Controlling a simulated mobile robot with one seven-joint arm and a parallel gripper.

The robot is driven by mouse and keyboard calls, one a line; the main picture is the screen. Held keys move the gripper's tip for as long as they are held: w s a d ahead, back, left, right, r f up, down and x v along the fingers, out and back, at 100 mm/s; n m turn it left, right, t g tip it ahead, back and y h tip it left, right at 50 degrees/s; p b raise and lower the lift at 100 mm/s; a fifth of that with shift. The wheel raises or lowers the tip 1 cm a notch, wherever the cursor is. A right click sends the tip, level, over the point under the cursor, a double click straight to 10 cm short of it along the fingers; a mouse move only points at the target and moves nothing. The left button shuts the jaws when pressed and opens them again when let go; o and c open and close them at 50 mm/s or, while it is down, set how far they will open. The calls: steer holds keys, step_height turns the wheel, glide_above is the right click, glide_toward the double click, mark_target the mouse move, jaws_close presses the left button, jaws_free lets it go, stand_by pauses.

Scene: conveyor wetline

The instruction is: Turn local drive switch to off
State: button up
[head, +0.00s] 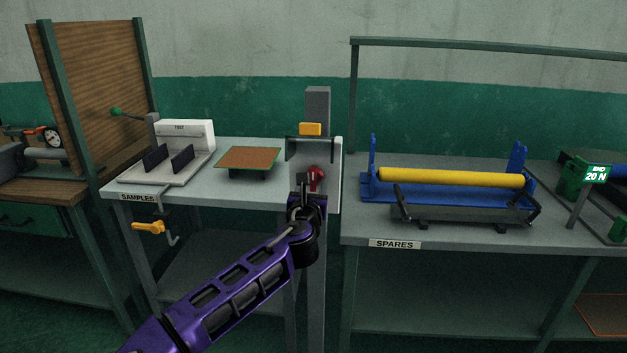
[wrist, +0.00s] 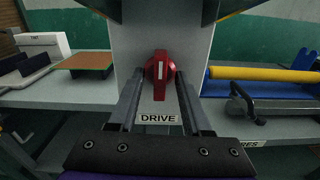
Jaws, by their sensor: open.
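The drive switch is a red rotary knob (wrist: 160,66) with a white pointer line standing upright. It sits on a pale grey panel (wrist: 125,50), above a label reading DRIVE (wrist: 158,118). In the head view the knob (head: 318,178) is partly hidden behind my gripper (head: 304,181). In the wrist view my gripper (wrist: 160,76) is open. Its two fingers point at the panel, one on each side of the knob's lower part. Whether a finger touches the knob I cannot tell.
A hood overhangs the knob, with a yellow block (head: 310,129) above it. The SAMPLES bench (head: 225,190) is at left with a test fixture (head: 185,140). The SPARES bench (head: 370,228) is at right, with a yellow roller (head: 450,178) in a blue frame.

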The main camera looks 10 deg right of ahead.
steer(key=v, duration=0.7)
steer(key=shift+r, duration=0.1)
stand_by(0.4)
